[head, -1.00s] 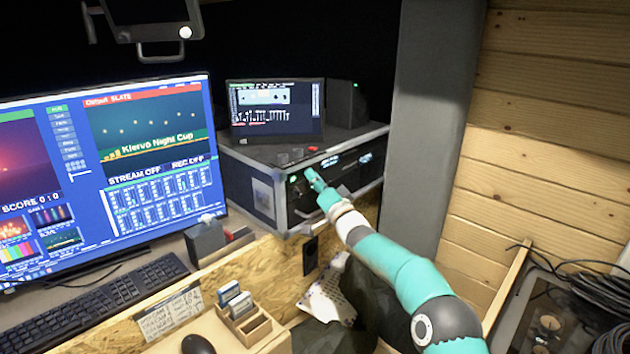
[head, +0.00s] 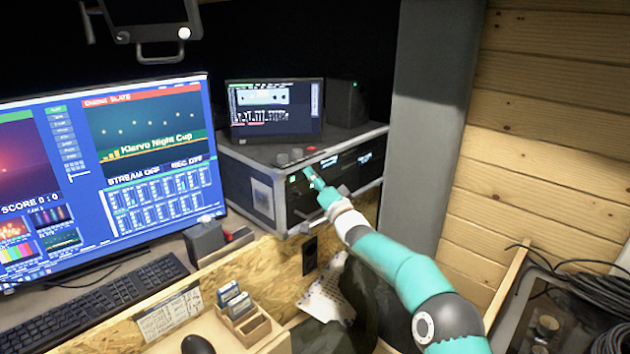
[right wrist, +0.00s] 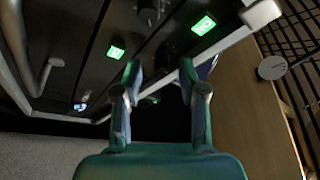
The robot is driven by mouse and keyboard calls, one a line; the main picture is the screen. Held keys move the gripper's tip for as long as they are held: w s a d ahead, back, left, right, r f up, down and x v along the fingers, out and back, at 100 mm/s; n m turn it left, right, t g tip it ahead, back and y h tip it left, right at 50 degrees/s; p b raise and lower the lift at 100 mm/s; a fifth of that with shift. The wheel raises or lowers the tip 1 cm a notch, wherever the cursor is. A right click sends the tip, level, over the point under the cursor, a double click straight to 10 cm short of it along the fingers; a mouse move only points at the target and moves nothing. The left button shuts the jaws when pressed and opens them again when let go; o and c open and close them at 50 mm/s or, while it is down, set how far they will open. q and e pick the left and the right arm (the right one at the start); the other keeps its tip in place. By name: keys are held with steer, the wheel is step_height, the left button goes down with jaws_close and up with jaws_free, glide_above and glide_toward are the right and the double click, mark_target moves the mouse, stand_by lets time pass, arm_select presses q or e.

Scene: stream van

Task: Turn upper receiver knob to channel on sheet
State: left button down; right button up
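The receivers sit in the front of a black rack case (head: 262,160) at the back of the desk. Their small green displays (right wrist: 117,52) glow in the right wrist view, with a second display (right wrist: 203,25) to the right. A round knob (right wrist: 148,12) shows at the top of that view. My right gripper (head: 311,175) is at the upper left of the case front. In the wrist view its fingertips (right wrist: 158,72) are apart, close to the panel; I cannot tell whether they touch a knob. My left gripper is not in view.
A small monitor (head: 275,108) and a dark speaker (head: 345,102) stand on the case. A large monitor (head: 150,150) fills the left. A wooden card holder (head: 245,325) stands in front. A grey pillar (head: 425,130) rises right of the case.

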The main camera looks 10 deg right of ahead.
steer(key=shift+s, duration=0.1)
steer(key=v, duration=1.1)
steer(key=shift+s+d+f, duration=0.15)
steer(key=shift+s+f, duration=0.05)
steer(key=shift+s, duration=0.15)
